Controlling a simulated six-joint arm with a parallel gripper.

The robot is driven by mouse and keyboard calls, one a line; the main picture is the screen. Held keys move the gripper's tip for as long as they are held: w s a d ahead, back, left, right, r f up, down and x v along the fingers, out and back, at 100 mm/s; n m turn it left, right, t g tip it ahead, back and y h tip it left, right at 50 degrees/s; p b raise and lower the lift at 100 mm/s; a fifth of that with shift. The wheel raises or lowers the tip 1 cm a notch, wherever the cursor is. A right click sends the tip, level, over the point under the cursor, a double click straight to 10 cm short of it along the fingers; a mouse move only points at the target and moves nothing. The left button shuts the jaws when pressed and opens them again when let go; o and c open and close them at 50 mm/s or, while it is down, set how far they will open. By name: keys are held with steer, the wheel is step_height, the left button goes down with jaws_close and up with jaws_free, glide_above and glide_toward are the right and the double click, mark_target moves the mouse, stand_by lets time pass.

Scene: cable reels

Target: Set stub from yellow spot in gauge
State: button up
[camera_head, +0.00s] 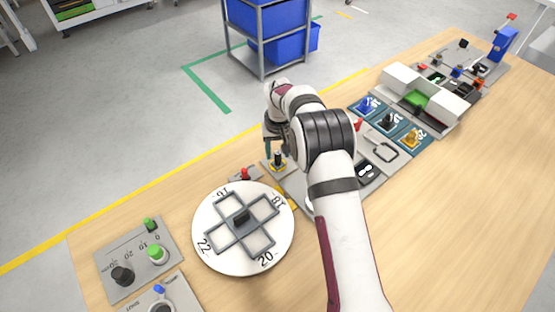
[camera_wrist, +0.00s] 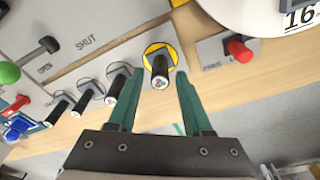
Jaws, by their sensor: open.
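A short black cable stub (camera_wrist: 160,72) with coloured cores in its end stands on the yellow spot (camera_wrist: 153,49) in the wrist view. In the head view the stub (camera_head: 278,157) is on the yellow spot (camera_head: 278,167), just below my gripper (camera_head: 276,150). My gripper (camera_wrist: 152,82) is open, its two green fingers either side of the stub with a gap on each side. No part is plainly marked as the gauge; I cannot tell which one it is. A fixture with two white blocks and a green middle (camera_head: 416,99) stands at the right.
A white round dial (camera_head: 207,205) numbered 16 to 22 lies left of my arm. A red knob (camera_wrist: 239,50) is close beside the spot. Several more stubs (camera_wrist: 88,97) stand in a row nearby. Bare table shows at front right.

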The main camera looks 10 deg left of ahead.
mark_target(278, 152)
jaws_close()
step_height(278, 152, up, 8)
steer(key=shift+f, duration=0.2)
steer(key=s+d, duration=0.3)
steer(key=d, duration=0.6)
steer(key=s+d, duration=0.3)
steer(key=d, duration=0.5)
steer(key=shift+s+d+f, duration=0.15)
steer(key=shift+f, duration=0.45)
steer(key=shift+s+d+f, duration=0.1)
steer(key=shift+d+f, duration=0.05)
steer(key=shift+f, duration=0.5)
steer(key=shift+s+d+f, duration=0.15)
steer(key=shift+f, duration=0.45)
